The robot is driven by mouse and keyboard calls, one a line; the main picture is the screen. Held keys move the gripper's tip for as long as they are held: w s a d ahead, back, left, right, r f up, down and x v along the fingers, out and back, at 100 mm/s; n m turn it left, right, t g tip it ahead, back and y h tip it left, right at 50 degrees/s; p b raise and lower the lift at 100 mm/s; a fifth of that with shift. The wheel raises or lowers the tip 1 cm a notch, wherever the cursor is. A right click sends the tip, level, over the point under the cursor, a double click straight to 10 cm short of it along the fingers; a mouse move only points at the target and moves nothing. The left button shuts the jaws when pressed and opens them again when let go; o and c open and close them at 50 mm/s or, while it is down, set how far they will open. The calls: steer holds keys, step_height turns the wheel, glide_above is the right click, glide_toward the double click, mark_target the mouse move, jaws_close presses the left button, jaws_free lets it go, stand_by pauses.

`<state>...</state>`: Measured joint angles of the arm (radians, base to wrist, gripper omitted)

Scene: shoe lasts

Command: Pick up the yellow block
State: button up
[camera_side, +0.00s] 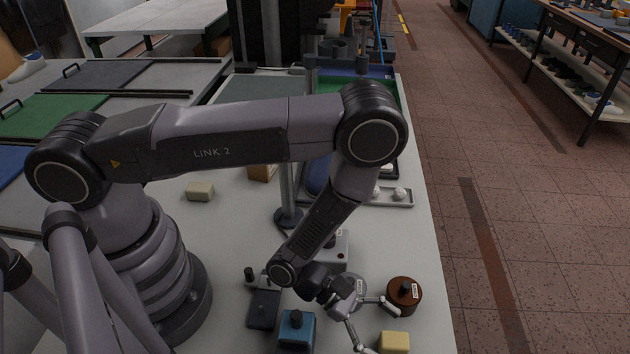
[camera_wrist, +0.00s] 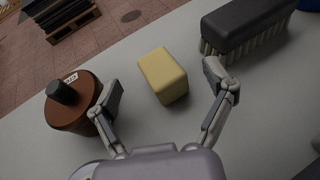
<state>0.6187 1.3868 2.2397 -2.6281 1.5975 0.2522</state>
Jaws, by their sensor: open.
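The yellow block (camera_wrist: 163,75) lies on the light table in the wrist view, between and just beyond my open fingertips. In the side view the yellow block (camera_side: 394,342) sits at the bottom edge, near the table's right side. My gripper (camera_wrist: 168,88) is open and empty, with one finger on each side of the block's near end. In the side view my gripper (camera_side: 372,325) is low over the table, left of the block. I cannot tell whether a finger touches the block.
A brown round pot with a black knob (camera_wrist: 75,100) stands close by my left finger. A dark brush (camera_wrist: 243,27) lies close beyond my right finger. The table edge is near.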

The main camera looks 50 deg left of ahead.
steer(key=shift+x, duration=0.75)
steer(key=c, duration=1.5)
